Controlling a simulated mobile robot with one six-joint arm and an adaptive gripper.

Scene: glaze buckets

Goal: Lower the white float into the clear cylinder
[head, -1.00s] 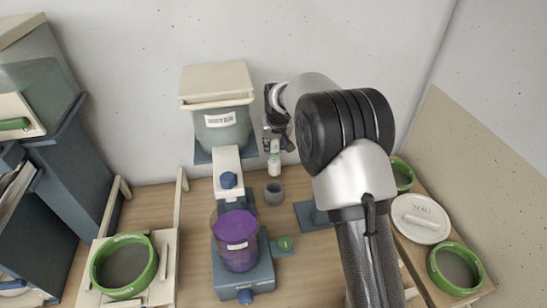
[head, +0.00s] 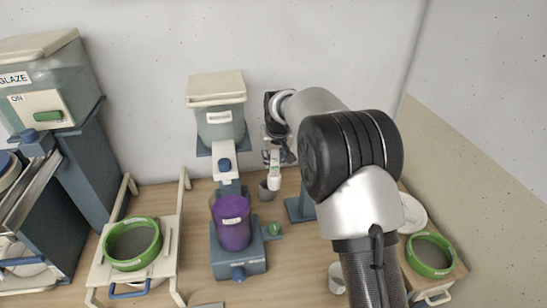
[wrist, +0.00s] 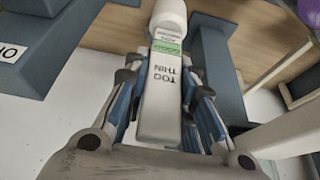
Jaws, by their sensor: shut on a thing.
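The white float (wrist: 160,95) is a flat stem marked "TOO THIN", with a green band and a rounded white bulb at its far end. My gripper (wrist: 165,110) is shut on the stem in the wrist view. In the head view, the float (head: 274,172) hangs upright below my gripper (head: 275,152), bulb down. The clear cylinder (head: 231,220) holds purple liquid and stands on a blue stand, left of and nearer than the float. The float is outside it and apart from it. A corner of purple (wrist: 312,10) shows at the wrist view's top right.
A lidded water tank (head: 218,122) stands behind the cylinder. Green-rimmed sieves (head: 132,243) and (head: 431,254) lie left and right. My arm covers part of the right side.

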